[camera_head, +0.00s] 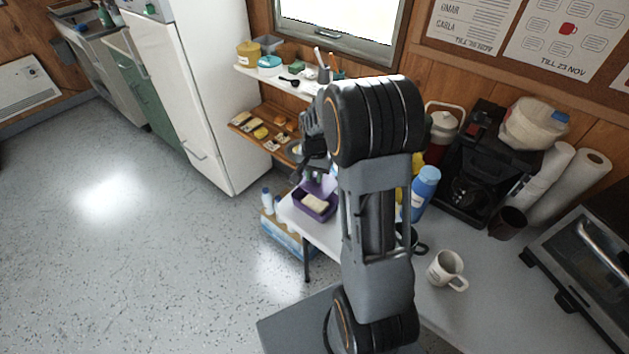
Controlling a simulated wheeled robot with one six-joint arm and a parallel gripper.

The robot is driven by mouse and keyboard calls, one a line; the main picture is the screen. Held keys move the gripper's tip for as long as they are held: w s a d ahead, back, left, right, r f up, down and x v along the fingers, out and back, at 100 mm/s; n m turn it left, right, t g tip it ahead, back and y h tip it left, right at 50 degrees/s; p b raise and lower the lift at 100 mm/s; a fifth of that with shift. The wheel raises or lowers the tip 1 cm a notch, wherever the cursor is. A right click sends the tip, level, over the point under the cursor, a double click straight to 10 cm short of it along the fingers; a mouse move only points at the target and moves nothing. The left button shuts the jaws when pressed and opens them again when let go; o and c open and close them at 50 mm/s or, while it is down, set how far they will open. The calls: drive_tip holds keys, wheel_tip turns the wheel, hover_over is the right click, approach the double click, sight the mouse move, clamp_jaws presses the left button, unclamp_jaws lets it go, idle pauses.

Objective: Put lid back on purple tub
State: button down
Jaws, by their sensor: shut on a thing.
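The purple tub (303,206) stands open near the left end of the white table, with a pale block visible inside. My gripper (317,177) is just above the tub's far side, partly hidden behind my arm. It is shut on what looks like the purple lid (328,185), seen as a small purple patch below the fingers. The lid looks tilted and close to the tub's back rim. I cannot tell whether they touch.
A blue bottle (425,188), a white mug (446,268) and a coffee machine (478,170) stand right of my arm. Wall shelves (262,117) with tubs and food packs are behind. Floor is clear at left.

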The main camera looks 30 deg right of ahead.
drive_tip(key=shift+f+b, duration=2.3)
drive_tip(key=shift+f, duration=0.9)
drive_tip(key=shift+s+m, duration=0.1)
drive_tip(key=shift+m, duration=0.2)
drive_tip(key=shift+f, duration=0.35)
idle(0.4)
drive_tip(key=shift+c, duration=2.2)
unclamp_jaws()
drive_tip(key=shift+r+p, duration=2.5)
drive_tip(key=shift+r, duration=1.05)
